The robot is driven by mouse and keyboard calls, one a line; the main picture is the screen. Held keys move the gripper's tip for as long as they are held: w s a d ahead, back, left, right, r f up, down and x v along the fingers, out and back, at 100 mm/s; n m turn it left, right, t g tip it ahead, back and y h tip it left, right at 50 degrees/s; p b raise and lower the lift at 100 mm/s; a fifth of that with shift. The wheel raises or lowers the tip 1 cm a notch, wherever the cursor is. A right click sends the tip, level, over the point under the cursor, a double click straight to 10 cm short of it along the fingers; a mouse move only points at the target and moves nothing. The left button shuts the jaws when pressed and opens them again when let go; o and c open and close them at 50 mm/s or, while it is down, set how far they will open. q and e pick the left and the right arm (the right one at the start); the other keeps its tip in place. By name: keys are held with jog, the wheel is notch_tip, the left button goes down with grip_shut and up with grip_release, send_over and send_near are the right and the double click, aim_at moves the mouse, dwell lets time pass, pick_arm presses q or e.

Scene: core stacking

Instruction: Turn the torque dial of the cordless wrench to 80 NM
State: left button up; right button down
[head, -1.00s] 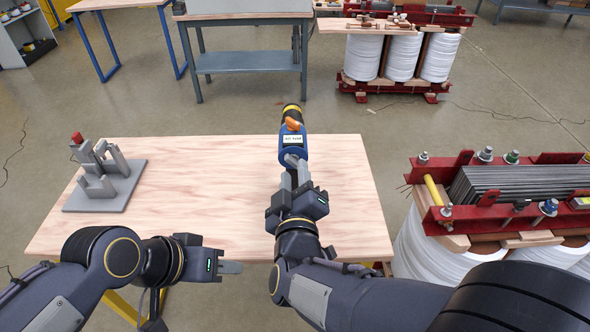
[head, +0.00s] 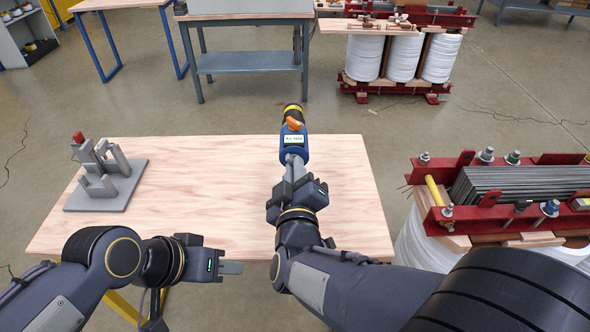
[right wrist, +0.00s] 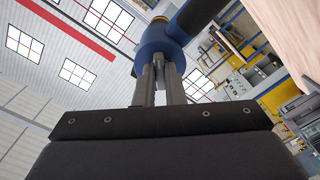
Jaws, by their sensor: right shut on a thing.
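The cordless wrench (head: 294,155) is blue with a black and yellow end, an orange part and a small white display whose text is too small to read. It is over the far edge of the wooden table and points away from me. My right gripper (head: 293,172) is shut on the near end of the wrench. In the right wrist view the two fingers (right wrist: 160,85) close on a grey part below the blue body (right wrist: 160,42). My left gripper (head: 232,267) is at the table's near edge, apart from the wrench; its finger gap cannot be made out.
The wooden table (head: 215,200) is mostly bare. A grey holder (head: 105,190) with a red-topped part stands at its left. A red-framed transformer core (head: 500,205) with white coils stands to the right. A grey workbench (head: 250,62) is farther back.

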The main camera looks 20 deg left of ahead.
jog(key=shift+m, duration=0.3)
jog(key=shift+a+m+h+b, duration=0.15)
jog(key=shift+m+h+b, duration=0.15)
jog(key=shift+m+b, duration=6.85)
jog(key=m+p, duration=0.3)
jog(key=shift+m, duration=0.35)
jog(key=c, duration=1.5)
grip_release()
jog(key=p+v, duration=0.1)
jog(key=v, duration=0.7)
